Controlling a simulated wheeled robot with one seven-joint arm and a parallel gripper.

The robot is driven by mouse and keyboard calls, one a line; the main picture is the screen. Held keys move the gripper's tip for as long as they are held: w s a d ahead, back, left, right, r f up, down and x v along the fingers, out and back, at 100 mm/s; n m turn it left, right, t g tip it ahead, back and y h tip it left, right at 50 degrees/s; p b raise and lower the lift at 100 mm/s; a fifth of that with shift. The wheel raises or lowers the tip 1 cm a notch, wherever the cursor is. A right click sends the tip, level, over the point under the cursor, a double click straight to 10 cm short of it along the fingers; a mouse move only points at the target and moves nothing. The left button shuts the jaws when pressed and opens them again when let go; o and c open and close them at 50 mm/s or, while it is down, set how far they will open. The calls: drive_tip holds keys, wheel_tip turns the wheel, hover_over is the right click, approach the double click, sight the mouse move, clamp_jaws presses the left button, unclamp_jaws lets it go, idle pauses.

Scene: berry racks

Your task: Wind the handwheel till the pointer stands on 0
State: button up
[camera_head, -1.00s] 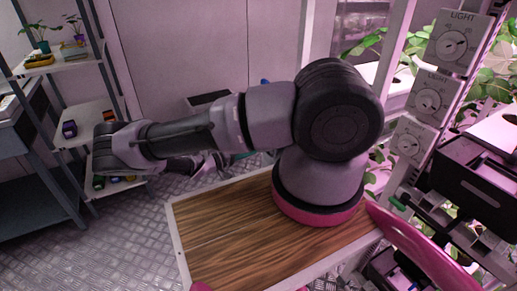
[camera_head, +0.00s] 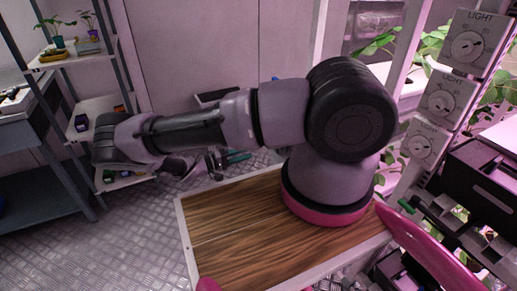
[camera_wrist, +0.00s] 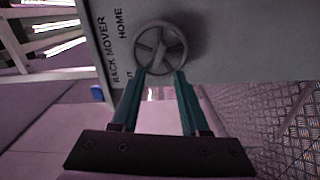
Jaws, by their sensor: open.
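The handwheel (camera_wrist: 160,47) is a grey spoked wheel with a hub, on a grey panel (camera_wrist: 230,40) in the wrist view. The panel carries the words "RACK MOVER" and "HOME" to the left of the wheel. My gripper (camera_wrist: 162,74) is open, its two teal fingers pointing at the wheel's lower rim. The fingertips look close to the rim; I cannot tell whether they touch it. No pointer or 0 mark can be made out.
A shelf rack (camera_head: 95,104) with plants and small items stands at the left. LIGHT dials (camera_head: 467,45) and dark boxes (camera_head: 485,175) line the right, near leafy plants. Ribbed metal floor (camera_head: 140,235) is open at the lower left.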

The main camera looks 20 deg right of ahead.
drive_tip(key=d+n, duration=0.5)
drive_tip(key=n, duration=1.1)
drive_tip(key=w+d+n, duration=0.1)
drive_tip(key=d+n, duration=0.5)
drive_tip(key=n, duration=1.1)
drive_tip(key=shift+r, duration=0.15)
clamp_jaws()
